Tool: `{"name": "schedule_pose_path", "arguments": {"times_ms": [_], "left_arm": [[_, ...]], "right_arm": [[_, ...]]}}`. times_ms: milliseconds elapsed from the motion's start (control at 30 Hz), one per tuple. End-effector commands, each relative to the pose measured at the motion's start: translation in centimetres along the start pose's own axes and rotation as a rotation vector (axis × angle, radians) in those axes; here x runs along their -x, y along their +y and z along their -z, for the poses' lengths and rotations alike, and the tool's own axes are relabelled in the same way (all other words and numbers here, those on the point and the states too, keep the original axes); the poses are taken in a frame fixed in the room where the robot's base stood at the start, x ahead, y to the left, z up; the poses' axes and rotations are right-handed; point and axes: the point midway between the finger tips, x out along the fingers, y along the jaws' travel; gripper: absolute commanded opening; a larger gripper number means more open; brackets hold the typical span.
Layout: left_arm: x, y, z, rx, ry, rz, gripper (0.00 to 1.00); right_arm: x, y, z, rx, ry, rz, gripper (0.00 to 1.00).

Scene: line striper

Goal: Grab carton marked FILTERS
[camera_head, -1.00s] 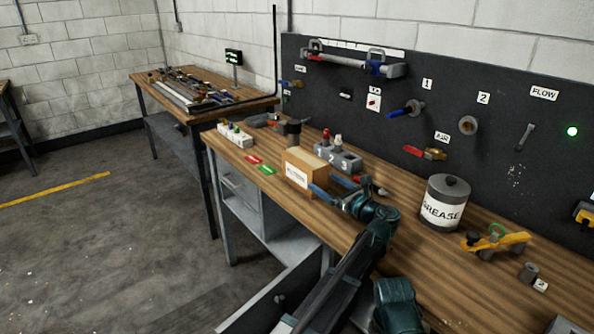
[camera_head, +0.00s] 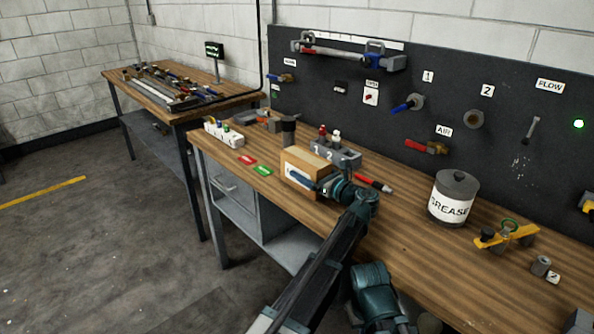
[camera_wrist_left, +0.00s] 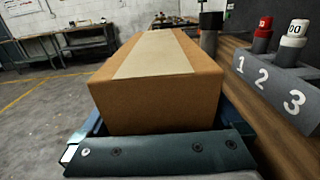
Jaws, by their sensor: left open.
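The carton (camera_head: 308,164) is a brown cardboard box with a pale tape strip and a white label on its front, standing on the wooden workbench. My left gripper (camera_head: 318,187) is at its near end and partly covers the label, so the wording cannot be read now. In the left wrist view the carton (camera_wrist_left: 155,80) fills the middle, with the open left gripper (camera_wrist_left: 155,135) low around its near end, one finger showing along its left side. The right finger is mostly hidden. My right gripper is not in view.
A grey numbered block (camera_head: 336,153) with red and white knobs stands close behind the carton. A dark cylinder (camera_head: 289,132) stands at its far end. Red (camera_head: 247,160) and green (camera_head: 262,170) tags lie to its left. A grease can (camera_head: 453,197) stands to the right.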

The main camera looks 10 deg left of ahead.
Motion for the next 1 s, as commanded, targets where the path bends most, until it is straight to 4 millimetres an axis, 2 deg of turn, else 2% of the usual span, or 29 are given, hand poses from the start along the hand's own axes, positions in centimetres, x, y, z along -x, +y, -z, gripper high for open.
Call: {"name": "schedule_pose_path", "arguments": {"times_ms": [133,667,1000], "left_arm": [[0.05,0.00,0.00,0.000,0.000,0.001,0.98],[0.03,0.04,0.01,0.000,0.000,0.000,0.03],[-0.04,0.06,-0.24,-0.001,-0.001,0.000,0.01]], "right_arm": [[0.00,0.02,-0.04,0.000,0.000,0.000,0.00],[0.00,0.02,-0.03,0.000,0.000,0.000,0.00],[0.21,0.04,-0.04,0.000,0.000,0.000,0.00]]}}
